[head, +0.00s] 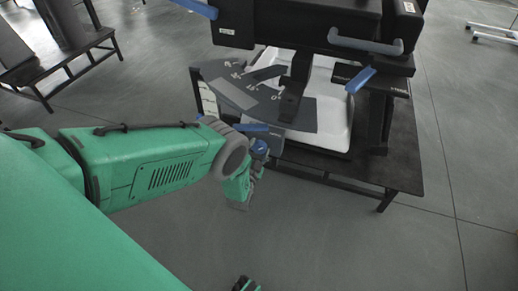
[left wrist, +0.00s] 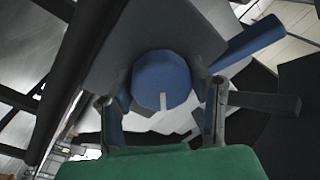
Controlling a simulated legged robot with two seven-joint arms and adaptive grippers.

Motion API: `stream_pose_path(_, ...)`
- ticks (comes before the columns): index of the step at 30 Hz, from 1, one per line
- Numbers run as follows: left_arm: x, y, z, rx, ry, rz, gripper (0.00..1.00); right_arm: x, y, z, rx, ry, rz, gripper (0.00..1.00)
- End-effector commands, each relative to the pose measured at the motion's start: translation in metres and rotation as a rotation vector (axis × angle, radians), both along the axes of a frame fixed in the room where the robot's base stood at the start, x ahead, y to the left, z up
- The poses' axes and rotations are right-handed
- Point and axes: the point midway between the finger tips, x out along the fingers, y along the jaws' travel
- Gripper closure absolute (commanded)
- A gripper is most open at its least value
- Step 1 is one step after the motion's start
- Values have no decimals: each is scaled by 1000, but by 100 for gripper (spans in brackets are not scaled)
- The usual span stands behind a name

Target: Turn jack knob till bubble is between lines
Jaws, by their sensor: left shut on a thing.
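The jack knob is a round blue knob (left wrist: 160,78) with a white mark at its lower edge in the left wrist view. My left gripper (left wrist: 163,92) has one finger on each side of it and is shut on it. In the head view the green left arm reaches in from the left, and the left gripper (head: 257,158) is at the blue knob (head: 259,147) below the front edge of the machine. I cannot make out a bubble or its lines in either view.
A grey plate with white numbers (head: 245,90) juts out towards the left arm. Another dark bench (head: 70,65) stands at the upper left. The front floor is mostly clear.

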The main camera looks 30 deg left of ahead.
Motion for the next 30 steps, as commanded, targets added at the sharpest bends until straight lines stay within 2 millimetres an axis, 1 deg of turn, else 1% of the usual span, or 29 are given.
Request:
stream_pose_path(1, -2, -2, -2, 0, 5, -1, 84, 0, 0, 0, 0, 0, 0, 66)
stream_pose_path(9, -2, -2, -3, -1, 6, -3, 84, 0, 0, 0, 0, 0, 0, 66)
stream_pose_path(10, -2, -2, -3, -1, 7, -4, 48, 0, 0, 0, 0, 0, 0, 66)
stream_pose_path(11, -2, -2, -3, -1, 7, -4, 37, 0, 0, 0, 0, 0, 0, 66)
stream_pose_path(12, -2, -2, -3, -1, 7, -4, 34, 0, 0, 0, 0, 0, 0, 66)
stream_pose_path(20, -1, -1, -2, -1, 4, -2, 34, 0, 0, 0, 0, 0, 0, 66)
stream_pose_path(23, -5, -2, -2, 0, 4, -2, 34, -1, 0, 1, 0, -2, 0, 66)
stream_pose_path(26, -16, -6, -3, -1, 6, -1, 34, -1, 0, 1, 0, -2, 0, 66)
stream_pose_path(30, -43, -14, -6, -1, 10, -2, 34, -1, 0, 1, 0, -3, 0, 66)
